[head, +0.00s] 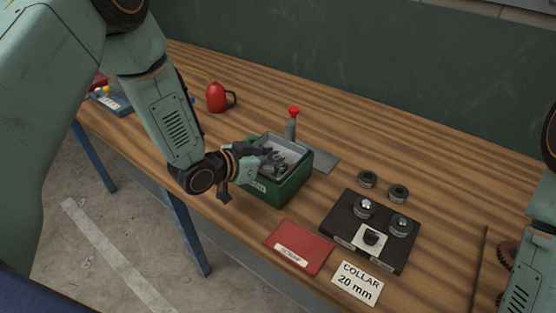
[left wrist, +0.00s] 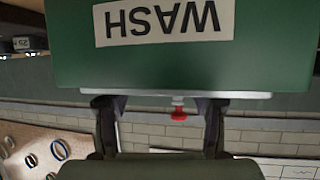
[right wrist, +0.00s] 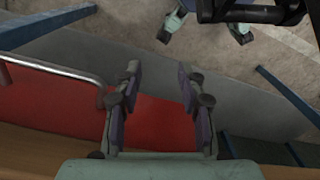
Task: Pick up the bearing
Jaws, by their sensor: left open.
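My left gripper (head: 245,166) is at the near left side of a green box (head: 285,189) with a grey inside. Dark grey parts lie in the box; I cannot tell whether a bearing is among them. In the left wrist view the fingers (left wrist: 160,112) are apart, with nothing seen between them, close to the box wall labelled WASH (left wrist: 160,60). Two dark rings (head: 367,179) (head: 398,193) lie on the table; I cannot tell if either is the bearing. My right gripper (right wrist: 158,76) is open and empty; its fingers are outside the head view.
A black board (head: 340,222) carries two round metal-topped pieces and a dark piece on a white square. A red mat (head: 298,247) and a COLLAR 20 mm card (head: 357,283) lie in front.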

